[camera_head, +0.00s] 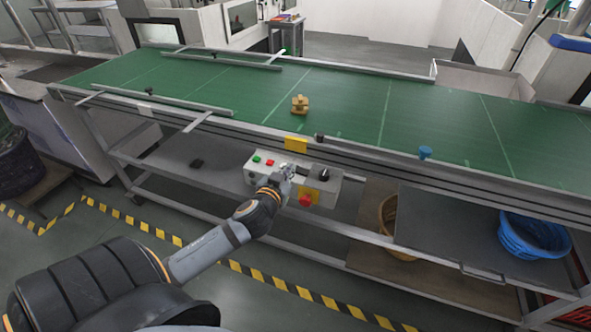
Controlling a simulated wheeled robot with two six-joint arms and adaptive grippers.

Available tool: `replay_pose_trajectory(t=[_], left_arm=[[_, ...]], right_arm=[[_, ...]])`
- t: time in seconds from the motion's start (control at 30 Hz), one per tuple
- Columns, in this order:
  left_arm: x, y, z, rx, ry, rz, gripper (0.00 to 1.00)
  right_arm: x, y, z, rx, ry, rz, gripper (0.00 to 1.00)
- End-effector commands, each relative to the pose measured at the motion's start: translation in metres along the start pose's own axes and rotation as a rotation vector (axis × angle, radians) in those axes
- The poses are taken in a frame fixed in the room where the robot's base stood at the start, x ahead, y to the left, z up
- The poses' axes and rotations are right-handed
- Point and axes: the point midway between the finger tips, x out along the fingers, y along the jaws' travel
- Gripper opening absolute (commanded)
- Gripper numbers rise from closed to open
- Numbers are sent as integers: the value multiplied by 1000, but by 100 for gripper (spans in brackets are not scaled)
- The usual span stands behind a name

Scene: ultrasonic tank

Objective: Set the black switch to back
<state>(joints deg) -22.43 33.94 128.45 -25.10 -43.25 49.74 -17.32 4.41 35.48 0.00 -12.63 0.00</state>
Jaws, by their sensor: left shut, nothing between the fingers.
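The black switch (323,175) is a dark rotary knob on the right part of a grey control box (336,190) at the conveyor's front side. Its exact setting is too small to tell. The box also bears a green button (257,159), a red button (270,163) and a larger red button (306,201) on a yellow patch. My left gripper (287,170) is shut and empty at the middle of the box, just left of the black switch. It hides part of the box's face. Whether it touches the box cannot be told. My right gripper is out of view.
A green conveyor (350,115) runs behind the box, carrying a tan wooden piece (299,104) and a small blue object (425,152). A blue basket (533,238) sits on the lower shelf at right. Metal guide rails (165,102) lie over the belt at left.

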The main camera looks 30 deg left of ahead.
Motion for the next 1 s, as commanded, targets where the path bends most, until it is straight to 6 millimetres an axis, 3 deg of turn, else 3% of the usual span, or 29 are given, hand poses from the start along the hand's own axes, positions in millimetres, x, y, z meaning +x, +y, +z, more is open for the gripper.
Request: replay_pose_trajectory(t=[0.33, 0.4, 0.6, 1.0], left_arm=[[76, 0, -2, -4, 1, -1, 0], [79, 0, 14, 0, -5, -1, 0], [83, 0, 35, 1, -1, 0, 0], [84, 0, 40, 0, 0, 1, 0]], right_arm=[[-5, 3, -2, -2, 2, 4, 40], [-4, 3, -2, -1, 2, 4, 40], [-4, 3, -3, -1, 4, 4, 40], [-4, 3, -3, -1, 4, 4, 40]])
